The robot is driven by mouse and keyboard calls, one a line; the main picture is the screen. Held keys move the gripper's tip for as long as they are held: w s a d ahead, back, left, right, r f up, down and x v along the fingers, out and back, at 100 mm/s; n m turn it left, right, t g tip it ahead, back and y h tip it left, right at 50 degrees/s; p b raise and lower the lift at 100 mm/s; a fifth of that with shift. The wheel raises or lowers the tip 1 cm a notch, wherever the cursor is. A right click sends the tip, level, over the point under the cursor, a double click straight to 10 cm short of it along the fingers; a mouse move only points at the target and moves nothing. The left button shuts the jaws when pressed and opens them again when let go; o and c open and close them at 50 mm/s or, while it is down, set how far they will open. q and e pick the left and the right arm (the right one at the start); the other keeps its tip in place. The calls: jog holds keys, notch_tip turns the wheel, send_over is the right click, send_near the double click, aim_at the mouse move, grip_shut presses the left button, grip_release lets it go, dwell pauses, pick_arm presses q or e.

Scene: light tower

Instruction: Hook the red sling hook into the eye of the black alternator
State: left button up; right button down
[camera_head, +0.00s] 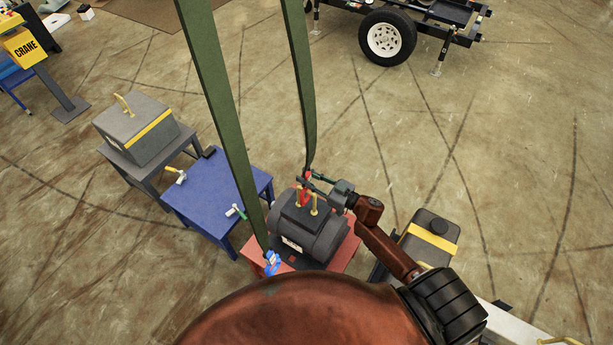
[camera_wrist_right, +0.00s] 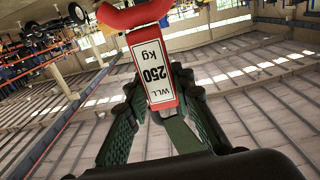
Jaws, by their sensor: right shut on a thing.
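The black alternator (camera_head: 322,238) sits on a red table (camera_head: 346,257). Yellow eyes (camera_head: 315,206) stand up from its top. The red sling hook (camera_head: 307,188) hangs at the end of a green sling, just above or at the eyes. I cannot tell whether its tip is inside an eye. My right gripper (camera_head: 318,183) comes in from the right and is shut on the hook's body. In the right wrist view the red hook (camera_wrist_right: 163,96), with its "WLL 250 kg" label, is between the fingers (camera_wrist_right: 155,125). My left gripper is not in view.
A second green sling (camera_head: 222,100) runs down left of the alternator to a blue hook (camera_head: 271,262). A blue table (camera_head: 205,190) with small tools and a grey block (camera_head: 137,130) on a stand are at left. A yellow-striped grey object (camera_head: 430,238) is at right.

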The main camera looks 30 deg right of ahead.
jog(key=shift+r, duration=0.1)
jog(key=c, duration=1.6)
grip_release()
jog(key=shift+f, duration=0.25)
jog(key=v, duration=1.2)
jog(key=shift+r, duration=0.2)
jog(key=shift+d, duration=0.1)
